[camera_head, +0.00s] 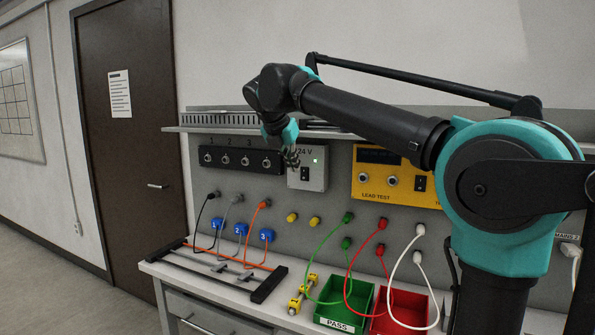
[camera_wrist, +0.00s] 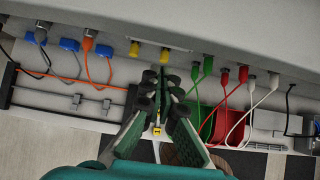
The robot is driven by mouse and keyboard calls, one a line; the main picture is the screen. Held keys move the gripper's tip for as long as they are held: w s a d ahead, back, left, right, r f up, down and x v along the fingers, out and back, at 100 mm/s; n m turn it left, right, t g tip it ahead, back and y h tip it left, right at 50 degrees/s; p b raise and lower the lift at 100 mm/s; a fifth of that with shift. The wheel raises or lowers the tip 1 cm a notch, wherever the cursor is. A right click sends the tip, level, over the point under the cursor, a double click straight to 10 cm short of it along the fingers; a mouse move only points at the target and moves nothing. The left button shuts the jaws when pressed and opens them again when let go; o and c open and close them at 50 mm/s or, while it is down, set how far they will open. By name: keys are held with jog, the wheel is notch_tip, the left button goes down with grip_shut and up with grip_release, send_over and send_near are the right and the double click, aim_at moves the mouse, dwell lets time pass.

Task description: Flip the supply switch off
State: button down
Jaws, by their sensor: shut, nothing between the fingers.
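The grey 24 V supply box (camera_head: 318,178) is mounted on the back panel, with a small green light glowing near its upper right. Its dark rocker switch (camera_head: 305,174) is low on the box's face; its position is too small to tell. My gripper (camera_head: 291,158) points down in front of the box's left part, close to the switch; whether it touches cannot be told. In the wrist view my gripper (camera_wrist: 160,92) is shut and empty, its dark fingertips together. The switch cannot be made out in that view.
A numbered black switch panel (camera_head: 241,160) is left of the box, and a yellow lead tester (camera_head: 394,194) is right. Cables hang from sockets below. A green PASS bin (camera_head: 340,318) and a red bin (camera_head: 402,322) stand on the bench. A shelf (camera_head: 220,130) runs above.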

jog(key=v, duration=0.7)
jog(key=shift+s, duration=0.15)
jog(key=shift+s, duration=0.1)
